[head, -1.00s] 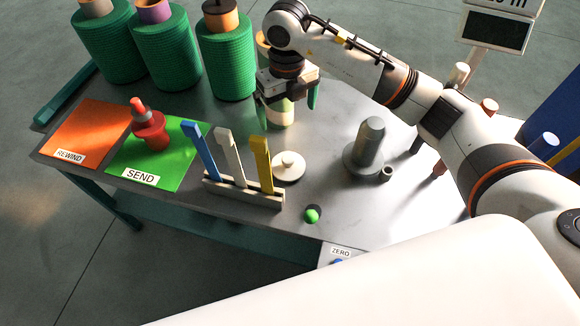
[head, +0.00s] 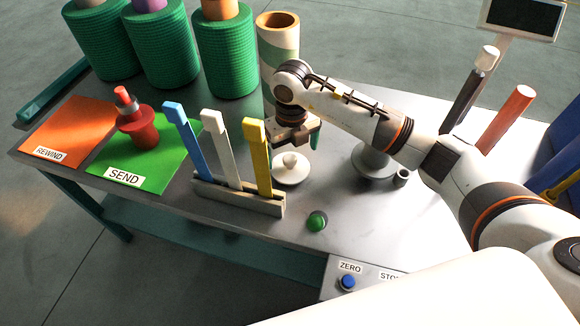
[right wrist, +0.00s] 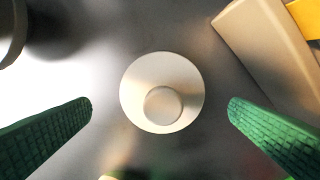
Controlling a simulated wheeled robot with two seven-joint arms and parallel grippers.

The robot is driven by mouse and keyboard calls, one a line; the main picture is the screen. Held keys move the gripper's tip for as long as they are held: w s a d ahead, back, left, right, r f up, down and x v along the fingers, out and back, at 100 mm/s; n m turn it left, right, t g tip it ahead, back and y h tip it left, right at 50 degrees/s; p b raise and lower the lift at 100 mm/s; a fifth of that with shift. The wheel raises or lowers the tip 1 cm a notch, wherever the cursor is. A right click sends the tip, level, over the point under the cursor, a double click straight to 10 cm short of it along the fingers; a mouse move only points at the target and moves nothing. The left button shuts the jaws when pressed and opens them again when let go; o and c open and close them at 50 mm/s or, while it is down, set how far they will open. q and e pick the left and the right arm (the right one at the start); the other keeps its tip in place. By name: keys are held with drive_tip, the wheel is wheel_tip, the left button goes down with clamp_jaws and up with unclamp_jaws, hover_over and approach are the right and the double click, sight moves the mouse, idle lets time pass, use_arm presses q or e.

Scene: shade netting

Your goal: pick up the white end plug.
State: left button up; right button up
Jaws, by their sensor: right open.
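The white end plug (head: 291,172) is a flat round disc with a small knob, lying knob up on the grey table just right of the slotted rack. It also shows in the middle of the right wrist view (right wrist: 162,92). My right gripper (head: 292,140) is open above and slightly behind it in the head view. In the right wrist view its two green fingers stand to either side of the plug, apart from it, with nothing between them gripped. The arm hides part of the table behind. My left gripper is not in view.
The rack (head: 240,196) holds upright blue, white and yellow tags close left of the plug. A green ball-like knob (head: 316,221) is in front. A grey stand (head: 374,163) is to the right. A striped tube (head: 278,50) and green spools (head: 226,55) stand behind.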

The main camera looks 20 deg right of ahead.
sight(290, 158)
wheel_tip(290, 158, down, 6)
drive_tip(key=shift+w+a+r, duration=0.1)
drive_tip(key=shift+a, duration=0.05)
idle(0.3)
drive_tip(key=c, duration=0.7)
